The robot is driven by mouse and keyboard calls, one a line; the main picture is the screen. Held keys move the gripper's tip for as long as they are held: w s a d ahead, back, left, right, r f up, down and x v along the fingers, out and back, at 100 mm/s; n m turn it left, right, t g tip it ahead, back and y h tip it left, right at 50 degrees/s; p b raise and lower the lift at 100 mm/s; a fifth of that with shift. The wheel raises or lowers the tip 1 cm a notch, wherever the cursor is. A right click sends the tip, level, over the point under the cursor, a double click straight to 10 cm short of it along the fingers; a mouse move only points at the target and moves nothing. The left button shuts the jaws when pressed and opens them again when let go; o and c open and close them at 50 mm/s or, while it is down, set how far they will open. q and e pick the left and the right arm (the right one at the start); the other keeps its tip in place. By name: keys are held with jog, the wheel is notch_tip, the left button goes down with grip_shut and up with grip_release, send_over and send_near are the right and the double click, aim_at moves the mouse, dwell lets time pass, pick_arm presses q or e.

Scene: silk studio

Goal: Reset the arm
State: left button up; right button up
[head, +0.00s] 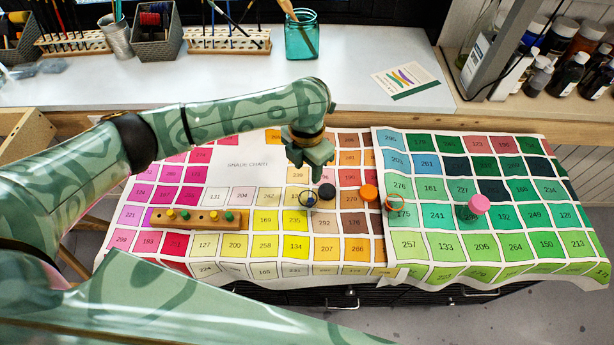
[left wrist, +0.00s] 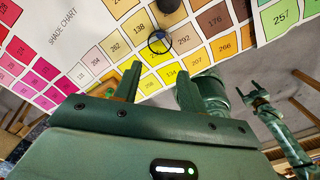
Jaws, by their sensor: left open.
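My left gripper (head: 309,166) hangs at the end of the green patterned left arm, above the shade chart (head: 232,162). It is open, and nothing shows between its fingers; they also show in the left wrist view (left wrist: 157,82). A small dark-rimmed ring (head: 307,198) and a black round piece (head: 327,191) lie on the chart just below it in the head view. My right gripper does not show in the head view. What looks like my right arm's gripper (left wrist: 255,92) appears small at the right of the left wrist view.
A wooden peg block (head: 200,218) stands on the chart at left. A teal jar (head: 301,38) with brushes stands behind, and bottles (head: 568,75) at the back right.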

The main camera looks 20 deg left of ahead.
pick_arm(q)
notch_tip(320, 180, up, 8)
jog(key=p, duration=0.1)
jog(key=shift+p, duration=0.4)
jog(key=shift+f, duration=0.15)
